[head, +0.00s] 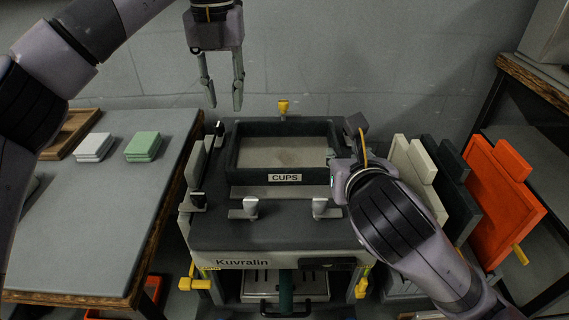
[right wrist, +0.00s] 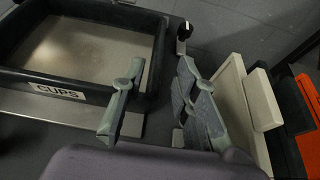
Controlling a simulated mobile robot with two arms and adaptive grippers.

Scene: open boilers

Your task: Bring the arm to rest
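My left gripper (head: 224,106) hangs above and behind the left part of the machine, fingers pointing down and apart, with nothing between them. My right arm reaches in from the lower right, and its gripper is mostly hidden behind its own wrist in the head view. In the right wrist view the right gripper (right wrist: 160,68) has its two fingers spread, empty, over the right edge of the machine's top. The machine (head: 215,236), marked Kuvralin, carries a dark-rimmed tray labelled CUPS (head: 284,178), which looks empty.
A grey table (head: 95,225) at left holds white pads (head: 93,147), green pads (head: 143,146) and a wooden tray (head: 75,130). White (head: 412,170), dark and orange (head: 502,205) panels stand at right. A wood-edged shelf (head: 535,75) is at far right. The wall is close behind.

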